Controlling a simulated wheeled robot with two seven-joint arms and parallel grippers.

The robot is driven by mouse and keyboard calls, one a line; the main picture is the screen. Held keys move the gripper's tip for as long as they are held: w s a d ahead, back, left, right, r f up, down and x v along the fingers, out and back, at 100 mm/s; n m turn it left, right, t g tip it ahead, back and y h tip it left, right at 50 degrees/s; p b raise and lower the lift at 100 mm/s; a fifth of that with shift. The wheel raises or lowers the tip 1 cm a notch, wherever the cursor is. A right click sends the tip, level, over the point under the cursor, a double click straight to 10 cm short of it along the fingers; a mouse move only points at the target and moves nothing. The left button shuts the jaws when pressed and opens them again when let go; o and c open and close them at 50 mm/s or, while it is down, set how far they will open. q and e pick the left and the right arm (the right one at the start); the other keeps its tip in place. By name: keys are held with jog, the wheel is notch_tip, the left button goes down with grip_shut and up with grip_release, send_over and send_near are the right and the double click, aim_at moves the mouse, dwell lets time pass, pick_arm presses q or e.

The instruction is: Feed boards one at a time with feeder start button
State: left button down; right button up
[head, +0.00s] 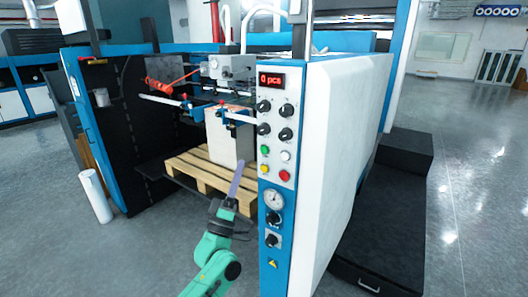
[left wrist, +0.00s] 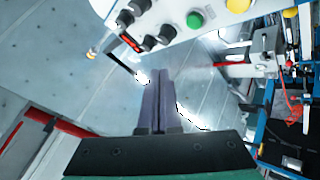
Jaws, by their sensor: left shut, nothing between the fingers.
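The feeder's blue control panel (head: 271,190) faces me in the head view. It carries a green button (head: 265,149), a white button (head: 286,155), a yellow button (head: 264,169) and a red button (head: 284,175). Its display (head: 271,80) reads "0 pcs". A pale stack of boards (head: 228,140) stands on a wooden pallet (head: 190,166) inside the machine. My left gripper (head: 238,170) is shut and empty, pointing up just left of the panel, apart from the buttons. In the left wrist view its fingers (left wrist: 160,76) are together, below the green button (left wrist: 194,20). My right gripper is not in view.
Several black knobs (head: 264,106) and a gauge (head: 273,200) share the panel. Rails and a red coiled hose (head: 172,80) are above the pallet. A black step (head: 375,220) lies right of the machine. A white roll (head: 95,196) stands on the floor at left.

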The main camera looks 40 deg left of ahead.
aim_at(264, 150)
pick_arm(q)
jog(key=w+b, duration=0.2)
jog(key=w, duration=0.5)
jog(key=shift+w, duration=0.2)
jog(key=shift+a, duration=0.1)
dwell(1.2)
dwell(0.4)
jog(key=shift+w, duration=0.4)
jog(key=shift+w+b, duration=0.4)
dwell(0.4)
jog(key=shift+s, duration=0.1)
jog(key=shift+s+p, duration=0.35)
jog(key=shift+s, duration=0.4)
